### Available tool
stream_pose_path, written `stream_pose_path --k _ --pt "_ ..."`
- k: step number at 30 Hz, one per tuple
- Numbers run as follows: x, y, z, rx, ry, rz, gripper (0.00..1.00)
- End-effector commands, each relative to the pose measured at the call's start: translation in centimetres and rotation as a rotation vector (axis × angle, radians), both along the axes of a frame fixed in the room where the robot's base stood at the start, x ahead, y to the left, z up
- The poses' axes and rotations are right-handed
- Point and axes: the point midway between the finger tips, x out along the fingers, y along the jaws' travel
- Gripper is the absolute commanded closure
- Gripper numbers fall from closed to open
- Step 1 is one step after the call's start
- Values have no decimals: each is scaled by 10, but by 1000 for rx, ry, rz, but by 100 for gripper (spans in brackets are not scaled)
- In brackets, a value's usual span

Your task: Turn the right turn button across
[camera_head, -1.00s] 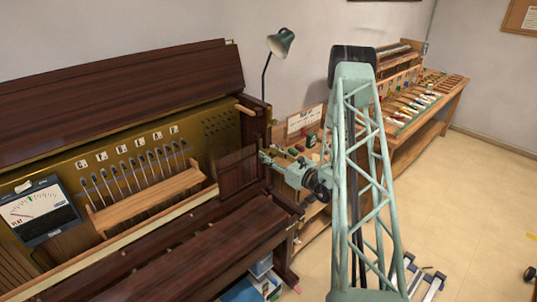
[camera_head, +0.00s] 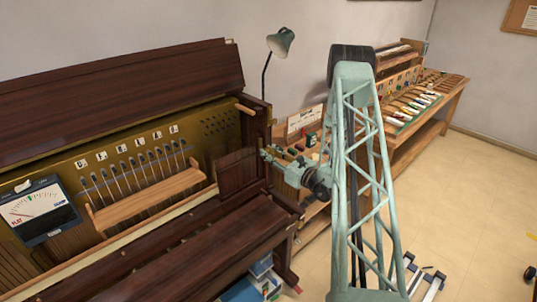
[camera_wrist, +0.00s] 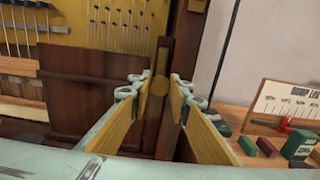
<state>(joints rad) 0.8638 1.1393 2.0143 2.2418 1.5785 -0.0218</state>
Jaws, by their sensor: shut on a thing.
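The button's full outline and angle are partly hidden by the fingers. In the head view my gripper (camera_head: 266,152) reaches the post from the right, and the button is too small to make out there. A dark wooden panel (camera_wrist: 95,92) stands upright just left of the button; it also shows in the head view (camera_head: 237,171).
The open piano holds a row of hammers (camera_head: 145,165) above a pale wooden rail (camera_head: 150,197). A tuning meter (camera_head: 40,210) stands at the left. A bench (camera_wrist: 285,136) with small coloured boxes and a lamp (camera_head: 280,42) are near the post. The floor at right is mostly open.

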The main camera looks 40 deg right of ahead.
Motion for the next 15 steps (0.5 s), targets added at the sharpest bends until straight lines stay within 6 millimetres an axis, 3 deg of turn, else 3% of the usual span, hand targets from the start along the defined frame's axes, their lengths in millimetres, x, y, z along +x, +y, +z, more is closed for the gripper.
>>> stream_pose_path --k 15 --pt "0 1 -4 -179 -5 0 93"
